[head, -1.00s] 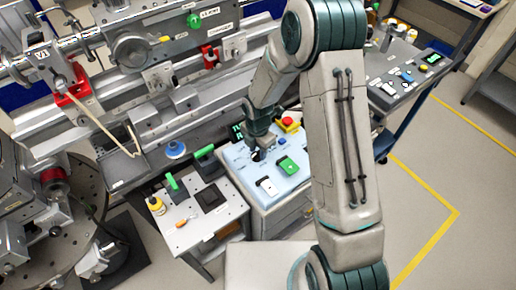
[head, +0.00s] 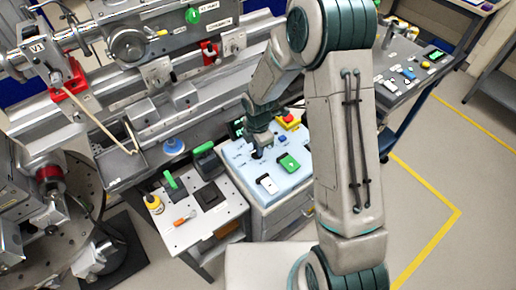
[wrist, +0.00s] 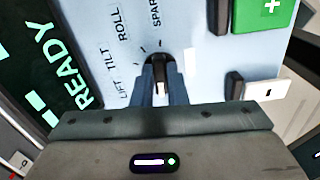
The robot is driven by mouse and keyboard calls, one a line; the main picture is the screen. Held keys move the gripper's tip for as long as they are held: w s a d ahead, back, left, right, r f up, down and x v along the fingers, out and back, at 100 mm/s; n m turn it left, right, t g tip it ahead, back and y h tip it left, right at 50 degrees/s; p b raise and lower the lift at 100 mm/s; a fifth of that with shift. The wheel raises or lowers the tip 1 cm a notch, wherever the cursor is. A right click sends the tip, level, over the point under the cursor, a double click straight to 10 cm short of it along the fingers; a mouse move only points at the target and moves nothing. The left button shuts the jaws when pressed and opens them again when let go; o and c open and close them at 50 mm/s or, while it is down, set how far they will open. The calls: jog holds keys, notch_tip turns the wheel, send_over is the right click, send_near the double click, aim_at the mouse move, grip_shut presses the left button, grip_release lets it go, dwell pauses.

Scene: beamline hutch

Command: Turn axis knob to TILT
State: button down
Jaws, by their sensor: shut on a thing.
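The axis knob (wrist: 157,59) is a small dark round knob on the pale blue panel (wrist: 90,20), with labels LIFT, TILT, ROLL and SPARE printed around it. My gripper (wrist: 161,80) is shut on the knob, one finger on each side. A white mark shows between the fingers; I cannot tell which label the knob points to. In the head view my gripper (head: 262,152) reaches down onto the panel (head: 236,158), and the knob is mostly hidden there.
A dark display (wrist: 40,70) reads READY in green beside the labels. A green block (wrist: 262,12) and a white switch (wrist: 267,91) are on the panel's other side. A red button (head: 288,118) stands behind my gripper. A small table (head: 195,235) with tools is at left.

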jog(key=m+b, duration=0.3)
jog(key=m, duration=0.2)
jog(key=shift+f+m, duration=0.15)
jog(key=shift+m, duration=0.15)
jog(key=m+b, duration=0.3)
jog(key=m, duration=0.3)
jog(key=shift+s+b, duration=0.2)
jog(key=shift+b, duration=0.2)
jog(key=m+b, duration=0.2)
jog(key=m, duration=0.2)
jog(key=shift+a+m, duration=0.15)
jog(key=shift+m, duration=0.25)
jog(key=shift+s+r+m+b, duration=0.15)
jog(key=shift+m+b, duration=0.4)
jog(key=shift+m, duration=1.65)
jog(key=c, duration=1.4)
grip_release()
jog(key=shift+c, duration=0.2)
